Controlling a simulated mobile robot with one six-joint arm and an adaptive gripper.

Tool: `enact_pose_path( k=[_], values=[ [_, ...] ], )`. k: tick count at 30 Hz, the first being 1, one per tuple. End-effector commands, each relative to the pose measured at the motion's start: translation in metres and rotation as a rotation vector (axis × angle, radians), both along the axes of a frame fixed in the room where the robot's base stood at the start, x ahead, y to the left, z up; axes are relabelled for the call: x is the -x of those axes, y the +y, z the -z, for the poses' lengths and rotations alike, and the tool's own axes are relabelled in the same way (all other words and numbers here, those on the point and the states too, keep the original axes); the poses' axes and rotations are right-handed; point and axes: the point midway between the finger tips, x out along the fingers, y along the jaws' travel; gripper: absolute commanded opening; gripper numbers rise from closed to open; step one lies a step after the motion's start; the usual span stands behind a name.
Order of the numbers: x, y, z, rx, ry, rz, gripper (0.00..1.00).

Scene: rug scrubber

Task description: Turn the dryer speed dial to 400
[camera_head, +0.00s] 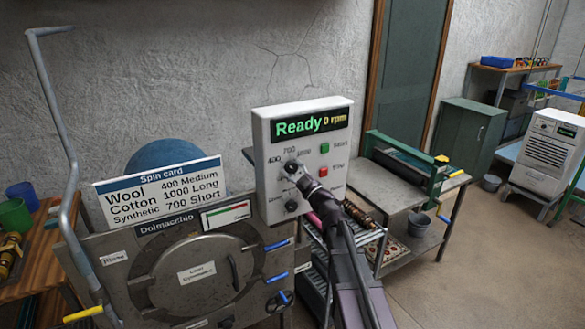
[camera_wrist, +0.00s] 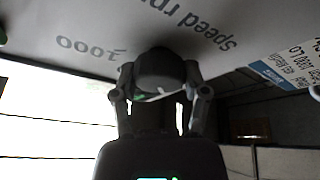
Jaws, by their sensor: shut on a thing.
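In the wrist view, my gripper (camera_wrist: 160,92) is shut on the dial (camera_wrist: 160,68), one finger on each side. The inverted words "speed rpm" and "1000" show beside it. I cannot tell which mark the dial points to.
A second dark knob (camera_head: 291,206) sits just below the dial. A green button (camera_head: 325,148) and a red button (camera_head: 323,171) are at its right. The dryer with a round door (camera_head: 195,275) and a spin card (camera_head: 160,186) stand left. Open floor lies right.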

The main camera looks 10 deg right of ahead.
Motion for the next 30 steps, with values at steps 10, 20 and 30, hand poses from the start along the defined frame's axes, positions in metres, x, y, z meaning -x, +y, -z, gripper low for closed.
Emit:
enact_pose_path(
  k=[10,20,30],
  values=[
    [-0.0017,-0.0010,-0.0018,0.218,-0.073,0.001,0.11],
    [-0.0013,-0.0012,-0.0003,0.285,-0.096,0.001,0.11],
    [-0.0011,-0.0015,0.0002,0.287,-0.096,0.003,0.65]
  ],
)
